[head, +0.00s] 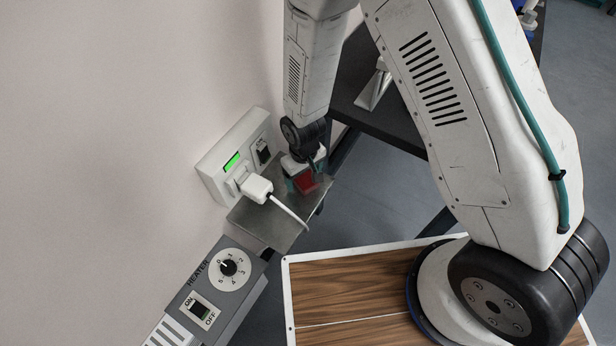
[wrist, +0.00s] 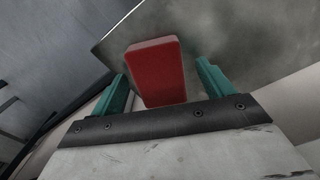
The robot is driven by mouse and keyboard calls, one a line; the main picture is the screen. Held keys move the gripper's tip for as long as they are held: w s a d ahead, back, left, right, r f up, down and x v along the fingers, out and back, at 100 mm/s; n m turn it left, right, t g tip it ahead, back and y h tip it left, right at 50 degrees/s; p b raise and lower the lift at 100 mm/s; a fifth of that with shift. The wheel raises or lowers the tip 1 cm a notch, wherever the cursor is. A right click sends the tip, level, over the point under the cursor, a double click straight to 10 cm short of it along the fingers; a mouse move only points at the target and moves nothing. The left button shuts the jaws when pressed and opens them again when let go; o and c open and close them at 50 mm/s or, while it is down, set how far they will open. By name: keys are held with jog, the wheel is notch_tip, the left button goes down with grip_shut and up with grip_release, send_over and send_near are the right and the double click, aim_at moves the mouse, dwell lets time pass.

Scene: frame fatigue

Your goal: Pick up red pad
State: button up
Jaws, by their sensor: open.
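The red pad (wrist: 157,73) is a small block with rounded edges on a grey metal shelf. In the wrist view it lies between the two teal fingers of my gripper (wrist: 163,82), with a gap visible toward the right finger and a smaller one toward the left. My gripper is open and not closed on it. In the head view my gripper (head: 305,176) is low over the shelf, and the red pad (head: 306,182) shows partly between the fingers. The arm hides part of the pad there.
The metal shelf (head: 248,220) juts from the wall. A white socket box (head: 212,170) with a white plug (head: 257,188) and cable sits just left of the pad. A heater panel (head: 215,290) is below. A wooden-topped surface (head: 340,285) lies at the front, and a dark table (head: 400,125) behind.

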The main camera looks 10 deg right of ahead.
jog(key=shift+f, duration=0.5)
jog(key=c, duration=1.1)
jog(key=shift+r, duration=0.1)
